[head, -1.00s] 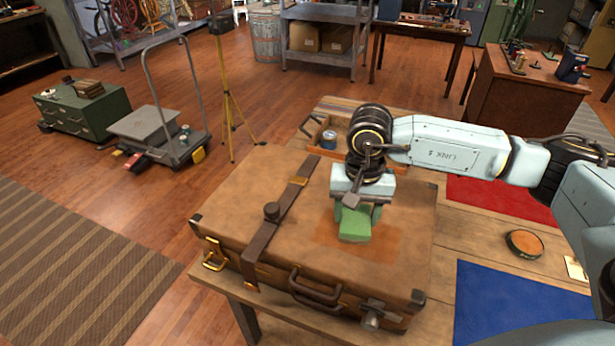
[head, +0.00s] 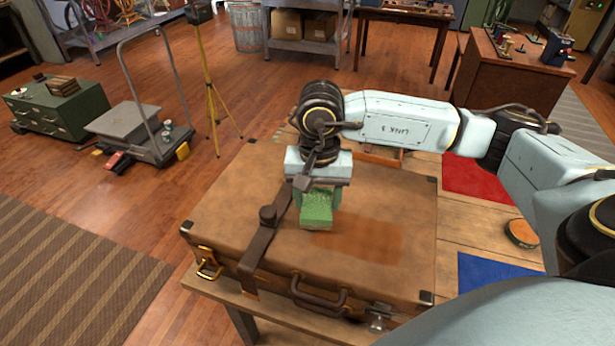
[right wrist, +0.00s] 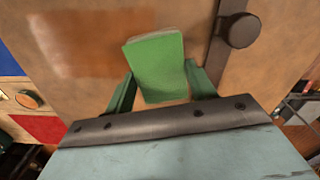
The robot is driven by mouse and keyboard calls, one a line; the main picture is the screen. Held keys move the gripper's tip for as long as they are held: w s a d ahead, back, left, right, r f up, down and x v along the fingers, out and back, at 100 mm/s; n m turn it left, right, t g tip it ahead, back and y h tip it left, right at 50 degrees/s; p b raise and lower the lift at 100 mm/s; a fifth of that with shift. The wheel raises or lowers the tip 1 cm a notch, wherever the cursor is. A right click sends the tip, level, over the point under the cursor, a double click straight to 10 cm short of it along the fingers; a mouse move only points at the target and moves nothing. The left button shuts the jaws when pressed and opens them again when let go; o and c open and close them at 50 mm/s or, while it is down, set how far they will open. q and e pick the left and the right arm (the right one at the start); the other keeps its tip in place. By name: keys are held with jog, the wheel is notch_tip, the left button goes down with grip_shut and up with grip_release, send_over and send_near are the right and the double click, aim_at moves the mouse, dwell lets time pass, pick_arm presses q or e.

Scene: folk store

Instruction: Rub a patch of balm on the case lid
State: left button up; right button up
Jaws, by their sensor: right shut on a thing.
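The brown leather case (head: 390,195) lies flat and closed on a wooden table, with a dark strap (head: 262,240) across its lid. A darker reddish-brown patch (head: 370,240) shows on the lid right of the strap; it also shows in the right wrist view (right wrist: 90,45). My right gripper (head: 318,200) is shut on a green pad (head: 317,213), at the patch's left edge and just right of the strap. In the right wrist view the green pad (right wrist: 157,65) sits between the fingers. Whether it touches the lid is hard to tell. My left gripper is not in view.
A round tin (head: 521,233) stands on the table right of the case, between a red mat (head: 480,175) and a blue mat (head: 495,272). The strap's raised knob (right wrist: 238,30) stands close beside the pad. A trolley (head: 135,125) and tripod (head: 212,100) stand on the floor at left.

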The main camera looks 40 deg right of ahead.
jog(key=shift+s+r+p, duration=0.25)
jog(key=shift+r+p, duration=0.1)
jog(key=shift+r, duration=1.15)
jog(key=shift+w+r+p, duration=0.1)
jog(key=shift+r+p, duration=1)
jog(key=shift+r, duration=0.65)
